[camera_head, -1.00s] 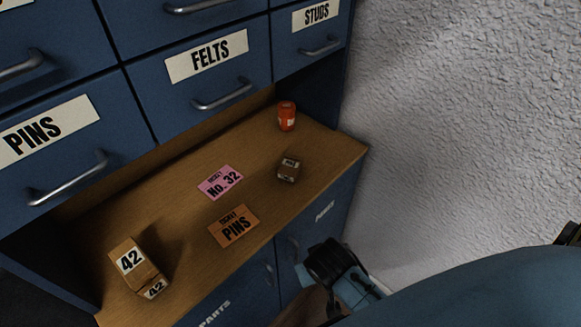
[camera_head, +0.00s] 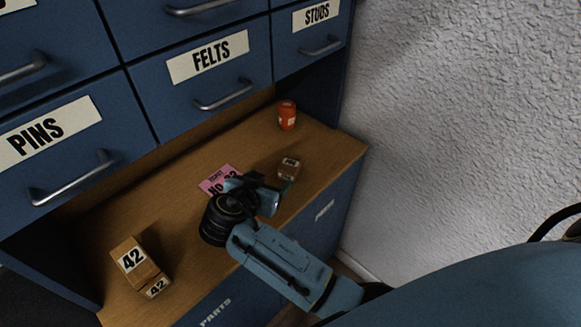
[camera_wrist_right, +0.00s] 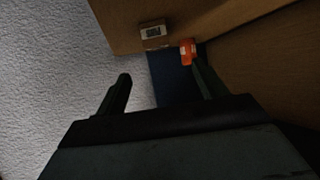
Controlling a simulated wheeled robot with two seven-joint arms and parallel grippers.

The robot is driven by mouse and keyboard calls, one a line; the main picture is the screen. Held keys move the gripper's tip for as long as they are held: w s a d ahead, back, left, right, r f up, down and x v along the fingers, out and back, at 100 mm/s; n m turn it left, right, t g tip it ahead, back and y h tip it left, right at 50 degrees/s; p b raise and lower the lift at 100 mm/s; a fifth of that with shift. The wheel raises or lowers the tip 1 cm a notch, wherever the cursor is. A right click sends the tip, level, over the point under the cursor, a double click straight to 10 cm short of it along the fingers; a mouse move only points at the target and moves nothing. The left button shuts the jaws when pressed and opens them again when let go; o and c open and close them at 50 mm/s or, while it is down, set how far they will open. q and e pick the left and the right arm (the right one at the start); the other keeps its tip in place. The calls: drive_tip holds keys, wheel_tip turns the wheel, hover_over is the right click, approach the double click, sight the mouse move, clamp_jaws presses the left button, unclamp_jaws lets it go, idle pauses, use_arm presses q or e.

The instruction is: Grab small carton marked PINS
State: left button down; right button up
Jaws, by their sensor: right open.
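The small brown carton (camera_head: 289,168) with a pale label stands on the wooden counter (camera_head: 325,150) near its right end. Its lettering is too small to read surely. It also shows at the top of the right wrist view (camera_wrist_right: 153,33), beyond the fingers and a little left of their middle. My right gripper (camera_head: 272,188) is over the counter, just left of and in front of the carton in the head view. In the right wrist view its jaws (camera_wrist_right: 162,78) are open and empty, apart from the carton. My left gripper is not in view.
An orange jar (camera_head: 287,115) stands behind the carton; it also shows near the right finger in the wrist view (camera_wrist_right: 187,50). A larger carton marked 42 (camera_head: 135,265) is at left. My arm partly covers a pink ticket (camera_head: 213,181). Blue drawers (camera_head: 210,60) rise behind.

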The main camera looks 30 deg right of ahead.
approach(290, 163)
drive_tip(key=x, duration=0.3)
drive_tip(key=shift+w+a+f, duration=0.15)
drive_tip(key=shift+w+f, duration=0.05)
drive_tip(key=shift+w, duration=0.05)
drive_tip(key=shift+s+d+p+x, duration=0.1)
drive_tip(key=shift+d+p+x, duration=0.05)
drive_tip(key=shift+x, duration=1.2)
drive_tip(key=shift+s+d+p+x, duration=0.1)
drive_tip(key=shift+d+p+x, duration=0.05)
drive_tip(key=shift+x, duration=1.25)
drive_tip(key=shift+r, duration=0.15)
drive_tip(key=c, duration=1.1)
